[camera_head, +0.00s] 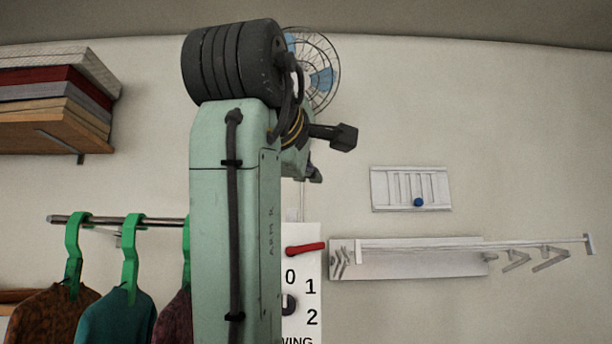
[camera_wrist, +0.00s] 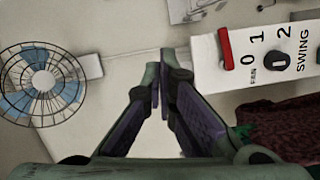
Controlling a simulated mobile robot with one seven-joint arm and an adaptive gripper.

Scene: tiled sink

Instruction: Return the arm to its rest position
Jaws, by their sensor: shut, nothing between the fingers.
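My gripper (camera_wrist: 162,88) reaches up from the bottom of the wrist view, its two fingers close together at the tips with nothing between them. In the head view my green arm stands upright left of centre, with a black ribbed joint at its top. It hides most of my gripper there; a small dark part of it shows at the arm's right edge (camera_head: 315,174). In the wrist view the fingers point at bare wall, between a wall fan (camera_wrist: 42,84) and a white control panel (camera_wrist: 262,58).
The panel has a red lever (camera_head: 306,249) and a dark knob (camera_wrist: 279,61). A white slotted plate with a blue ball (camera_head: 418,202) and a bracketed rail are at the right.

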